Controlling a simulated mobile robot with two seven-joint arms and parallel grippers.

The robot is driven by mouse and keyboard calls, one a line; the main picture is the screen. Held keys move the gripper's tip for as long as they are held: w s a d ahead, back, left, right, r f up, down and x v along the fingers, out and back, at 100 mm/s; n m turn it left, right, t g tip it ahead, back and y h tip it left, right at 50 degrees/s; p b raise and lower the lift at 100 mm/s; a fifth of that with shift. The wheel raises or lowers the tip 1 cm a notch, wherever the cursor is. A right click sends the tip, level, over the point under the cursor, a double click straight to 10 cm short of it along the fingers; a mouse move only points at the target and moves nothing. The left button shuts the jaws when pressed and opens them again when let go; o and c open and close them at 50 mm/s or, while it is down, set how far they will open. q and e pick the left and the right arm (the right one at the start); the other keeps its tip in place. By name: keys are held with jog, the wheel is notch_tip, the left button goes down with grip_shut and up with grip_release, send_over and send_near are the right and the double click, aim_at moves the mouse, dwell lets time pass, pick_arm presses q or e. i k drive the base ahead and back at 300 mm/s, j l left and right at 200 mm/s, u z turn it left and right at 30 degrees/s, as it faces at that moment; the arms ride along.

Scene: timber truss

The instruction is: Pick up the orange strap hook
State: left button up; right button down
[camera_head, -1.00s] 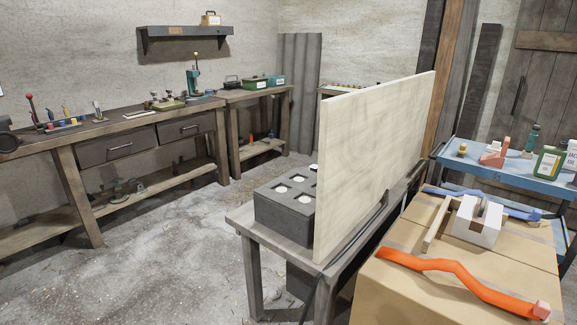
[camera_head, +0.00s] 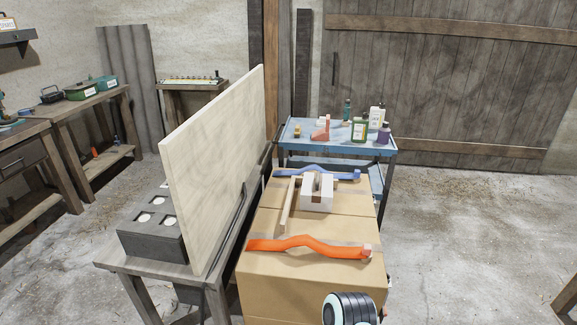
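The orange strap hook (camera_head: 310,246) lies across the near part of the cardboard box top (camera_head: 285,266). It is a wavy orange band with a pale pinkish block at its right end. A dark and white rounded part of my own arm shows at the bottom edge, in front of the box. Neither gripper's fingers are in view.
A blue strap (camera_head: 335,175), a white block (camera_head: 317,193) and a wooden stick (camera_head: 288,205) lie farther back on the box. A tall pale panel (camera_head: 215,165) stands on the workbench (camera_head: 128,265) at left. A blue cart (camera_head: 385,152) with bottles stands behind.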

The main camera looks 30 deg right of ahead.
aim_at(367, 248)
jog(key=z, duration=2.95)
jog(key=i+l+z, duration=0.25)
jog(key=i+z, duration=0.6)
jog(key=i, duration=0.25)
jog(key=i+u, duration=0.7)
jog(key=i, duration=0.2)
jog(key=i+l+u, duration=0.3)
jog(key=i+j+u, duration=0.15)
jog(key=i+u, duration=0.65)
jog(key=i+l+u, duration=0.1)
jog(key=i+u, duration=0.3)
jog(key=i, duration=0.15)
jog(key=i+u, duration=0.25)
jog(key=i, duration=0.25)
jog(key=i+u, duration=0.3)
jog(key=i, duration=0.15)
jog(key=i+l+u, duration=0.25)
jog(key=i, duration=0.2)
jog(key=u, duration=1.8)
jog(key=i+l, duration=0.05)
jog(key=l, duration=0.05)
